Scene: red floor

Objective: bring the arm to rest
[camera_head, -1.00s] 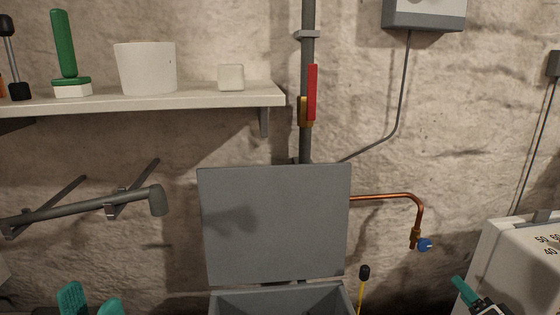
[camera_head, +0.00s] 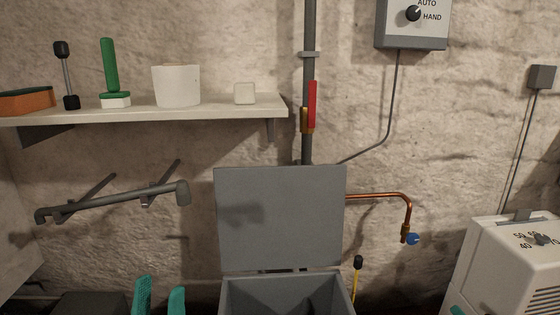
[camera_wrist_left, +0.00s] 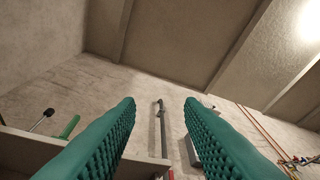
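My left gripper (camera_head: 160,298) shows at the bottom left of the head view as two upright teal fingers with a gap between them. In the left wrist view its ribbed fingers (camera_wrist_left: 160,108) stand well apart with nothing between them, so it is open and empty. They point up toward the wall and ceiling. Of my right gripper only a small teal piece (camera_head: 457,311) shows at the bottom edge of the head view, in front of the white heater. Whether it is open or shut is hidden.
A grey box (camera_head: 283,291) with its lid (camera_head: 279,217) up stands at bottom centre. A shelf (camera_head: 215,109) holds several small things. A wall-mounted grey pipe bar (camera_head: 113,200) is below it. A white heater (camera_head: 505,268) stands at right. A copper pipe (camera_head: 378,196) crosses the wall.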

